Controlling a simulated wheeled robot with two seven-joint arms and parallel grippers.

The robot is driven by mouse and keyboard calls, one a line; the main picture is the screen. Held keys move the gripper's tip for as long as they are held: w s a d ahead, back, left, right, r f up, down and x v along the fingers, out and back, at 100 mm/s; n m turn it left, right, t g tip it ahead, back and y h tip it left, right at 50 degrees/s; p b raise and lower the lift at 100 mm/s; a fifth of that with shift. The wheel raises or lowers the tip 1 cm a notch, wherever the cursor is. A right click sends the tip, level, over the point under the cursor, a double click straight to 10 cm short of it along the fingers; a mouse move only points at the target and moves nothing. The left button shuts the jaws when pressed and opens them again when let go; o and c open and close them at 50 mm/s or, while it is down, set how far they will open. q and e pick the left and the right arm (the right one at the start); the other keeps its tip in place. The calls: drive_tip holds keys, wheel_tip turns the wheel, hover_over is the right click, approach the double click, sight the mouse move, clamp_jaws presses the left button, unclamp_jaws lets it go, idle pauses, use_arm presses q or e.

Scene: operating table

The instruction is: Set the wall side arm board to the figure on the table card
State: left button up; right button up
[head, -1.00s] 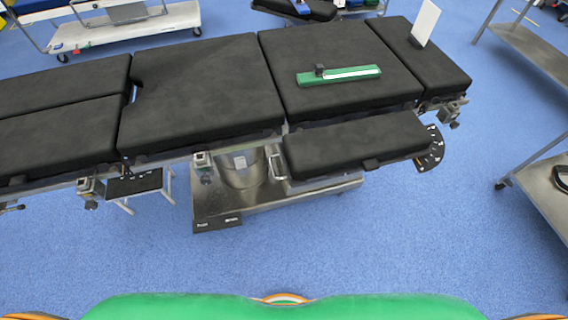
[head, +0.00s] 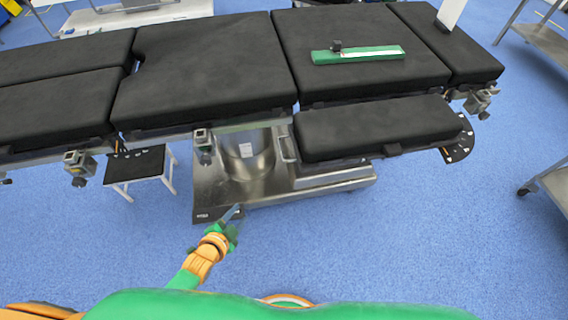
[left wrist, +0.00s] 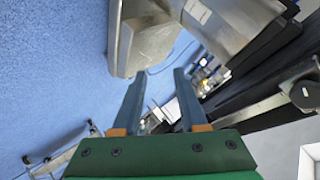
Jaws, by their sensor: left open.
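The near arm board (head: 375,127) is a black padded board along the near side of the operating table (head: 205,65). A dark dial plate with white marks (head: 460,142) sits at its right end. The white table card (head: 450,12) stands at the table's right end, cut by the top edge, with no figure readable. My left gripper (head: 232,222) is low in front of the table base, apart from the boards. Its fingers (left wrist: 157,100) are open and empty. My right gripper is not in view.
A green device with a white strip (head: 358,54) lies on the table pad. Metal shelving (head: 545,40) stands at the right, and a small step stool (head: 137,168) is under the table's left part. The blue floor in front is clear.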

use_arm(q)
drive_tip(key=w+d+r+m+t+h+b, duration=0.3)
drive_tip(key=w+d+r+m+t, duration=0.1)
drive_tip(key=w+r+m, duration=0.15)
drive_tip(key=m+t+h+b, duration=0.2)
drive_tip(key=m+h, duration=0.2)
drive_tip(key=m, duration=0.1)
approach(280, 147)
drive_tip(key=f+x, duration=0.1)
drive_tip(key=x, duration=0.9)
drive_tip(key=shift+w+r+b, duration=0.1)
drive_tip(key=shift+r+b, duration=0.15)
drive_tip(key=shift+b, duration=0.1)
clamp_jaws()
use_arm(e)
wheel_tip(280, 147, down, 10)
